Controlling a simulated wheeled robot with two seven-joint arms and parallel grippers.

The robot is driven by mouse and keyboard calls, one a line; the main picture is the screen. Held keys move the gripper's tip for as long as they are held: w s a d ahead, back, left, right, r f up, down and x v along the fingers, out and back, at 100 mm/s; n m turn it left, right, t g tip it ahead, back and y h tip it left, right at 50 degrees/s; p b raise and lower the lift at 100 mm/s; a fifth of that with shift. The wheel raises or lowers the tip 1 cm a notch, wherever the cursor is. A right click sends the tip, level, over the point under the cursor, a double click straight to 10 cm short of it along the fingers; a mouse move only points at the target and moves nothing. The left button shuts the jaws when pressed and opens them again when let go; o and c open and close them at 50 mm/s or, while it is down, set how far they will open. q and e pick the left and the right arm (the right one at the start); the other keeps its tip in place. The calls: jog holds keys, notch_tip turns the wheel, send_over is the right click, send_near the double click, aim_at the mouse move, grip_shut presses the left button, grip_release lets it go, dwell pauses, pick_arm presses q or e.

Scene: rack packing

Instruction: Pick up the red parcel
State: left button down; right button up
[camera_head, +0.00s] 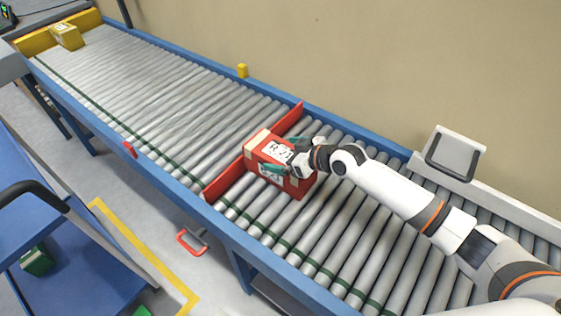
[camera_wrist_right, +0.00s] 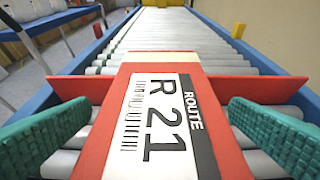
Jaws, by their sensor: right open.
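The red parcel (camera_head: 294,186) rests on the roller conveyor against the red stop bar (camera_head: 226,181) in the head view. Its white label reading "ROUTE R 21" faces up in the right wrist view, where the red parcel (camera_wrist_right: 225,125) fills the lower middle. My right gripper (camera_head: 284,157) is at the parcel, with its green fingers on either side. In the right wrist view the right gripper (camera_wrist_right: 165,140) is open, and gaps show between the fingers and the parcel's sides. My left gripper is in neither view.
A yellow parcel (camera_head: 67,36) sits at the conveyor's far left end. A blue cart (camera_head: 75,262) with a green item (camera_head: 37,261) stands at lower left. A wall runs behind the conveyor. The rollers between the red stop and yellow parcel are clear.

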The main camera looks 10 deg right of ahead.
jog(key=shift+x, duration=1.15)
jog(key=c, duration=1.2)
jog(key=shift+d+r, duration=0.1)
jog(key=shift+r, duration=0.05)
jog(key=shift+c, duration=0.4)
